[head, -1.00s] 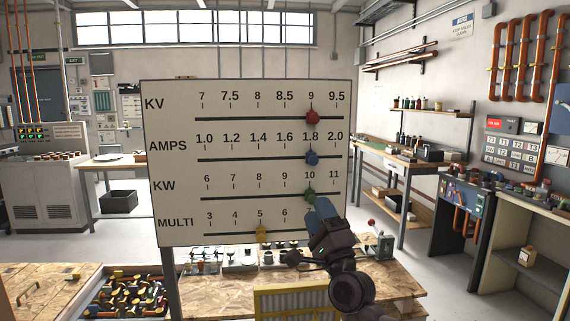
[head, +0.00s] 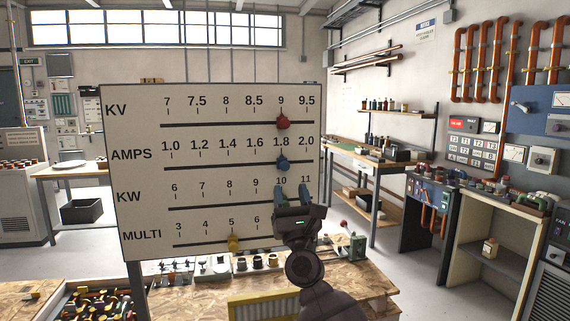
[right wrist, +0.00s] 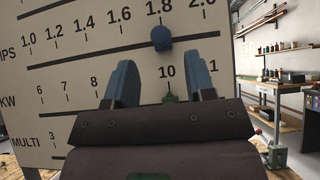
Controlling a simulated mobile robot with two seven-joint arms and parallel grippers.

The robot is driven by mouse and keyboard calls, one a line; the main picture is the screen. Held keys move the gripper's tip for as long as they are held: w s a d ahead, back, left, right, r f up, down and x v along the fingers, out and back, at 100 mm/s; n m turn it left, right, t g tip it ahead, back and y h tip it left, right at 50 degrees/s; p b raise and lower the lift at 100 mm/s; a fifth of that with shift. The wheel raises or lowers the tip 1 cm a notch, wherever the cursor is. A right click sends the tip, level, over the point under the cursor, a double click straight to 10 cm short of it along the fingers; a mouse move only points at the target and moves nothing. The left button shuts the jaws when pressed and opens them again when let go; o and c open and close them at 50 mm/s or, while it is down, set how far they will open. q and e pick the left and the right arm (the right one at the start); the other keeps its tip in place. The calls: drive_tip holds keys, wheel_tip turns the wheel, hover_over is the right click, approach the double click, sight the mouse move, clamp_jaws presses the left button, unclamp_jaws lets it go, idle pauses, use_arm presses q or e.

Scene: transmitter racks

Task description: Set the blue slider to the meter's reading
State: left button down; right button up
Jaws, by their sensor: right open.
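The blue slider (head: 283,162) sits on the AMPS track of the white board (head: 150,105), just below the 1.8 mark. In the right wrist view the blue slider (right wrist: 161,38) shows above and between my fingertips. My right gripper (head: 292,190) is open and empty, with its fingers pointing up over the KW row, below the blue slider and apart from it. The green KW slider (right wrist: 170,97) shows partly between the fingers, near 10. A small white-faced dial (head: 513,153) hangs on the right wall; its reading is too small to tell. My left gripper is out of view.
The red KV slider (head: 283,121) is close above the blue one, near 9. The yellow MULTI slider (head: 234,243) is near 5. A wooden workbench (head: 335,277) with small parts stands below the board. Open floor lies to the right.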

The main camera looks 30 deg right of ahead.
sight(285, 168)
drive_tip(key=p+x, duration=0.1)
drive_tip(key=x, duration=0.5)
drive_tip(key=shift+r, duration=0.1)
drive_tip(key=shift+x, duration=0.85)
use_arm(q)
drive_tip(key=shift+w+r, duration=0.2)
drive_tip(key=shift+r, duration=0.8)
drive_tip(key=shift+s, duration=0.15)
use_arm(e)
drive_tip(key=shift+c, duration=0.2)
clamp_jaws()
